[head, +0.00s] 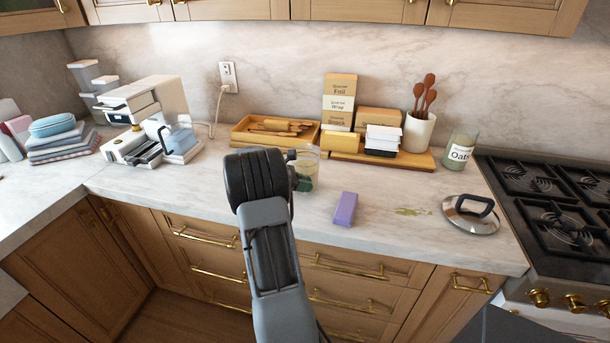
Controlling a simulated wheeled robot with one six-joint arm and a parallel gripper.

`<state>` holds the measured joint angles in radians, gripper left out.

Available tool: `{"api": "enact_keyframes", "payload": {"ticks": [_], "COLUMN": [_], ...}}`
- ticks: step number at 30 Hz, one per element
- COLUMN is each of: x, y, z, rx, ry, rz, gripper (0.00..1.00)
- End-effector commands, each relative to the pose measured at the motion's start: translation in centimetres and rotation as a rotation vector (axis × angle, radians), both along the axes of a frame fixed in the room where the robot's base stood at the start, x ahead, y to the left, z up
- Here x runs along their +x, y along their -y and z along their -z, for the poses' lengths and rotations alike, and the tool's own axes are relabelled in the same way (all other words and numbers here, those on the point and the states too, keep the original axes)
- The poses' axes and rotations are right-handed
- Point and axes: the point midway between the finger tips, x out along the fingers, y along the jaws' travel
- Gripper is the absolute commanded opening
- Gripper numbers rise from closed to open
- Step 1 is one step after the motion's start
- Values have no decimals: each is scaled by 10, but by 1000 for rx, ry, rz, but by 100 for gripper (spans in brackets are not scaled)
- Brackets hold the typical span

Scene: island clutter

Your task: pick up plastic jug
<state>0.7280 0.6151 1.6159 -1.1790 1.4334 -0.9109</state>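A clear jug-like container (309,168), probably the plastic jug, stands upright on the marble counter in the middle of the head view. Something dark green shows in its lower part. Its left side is partly hidden behind the end of my arm. My gripper (262,178) is just left of and in front of it in the picture. The arm's dark wrist hides the fingers, so I cannot tell whether they are open, or whether they touch the container.
A purple block (345,208) lies right of the container, near a green smear (412,211) and a pot lid (471,213). Behind are a wooden tray (240,130), boxes, a utensil crock (418,132) and an oats jar (459,150). The stove (560,200) is at right.

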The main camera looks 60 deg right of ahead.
Motion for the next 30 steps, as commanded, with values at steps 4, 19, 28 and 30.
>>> {"api": "enact_keyframes", "payload": {"ticks": [4, 19, 28, 30], "x": [0, 0, 1, 1], "y": [0, 0, 1, 1], "z": [0, -2, -8, -13], "rx": [0, -5, -5, -6], "ry": [0, 2, 3, 4], "rz": [0, 1, 0, 1], "gripper": [2, 0, 0, 0]}}
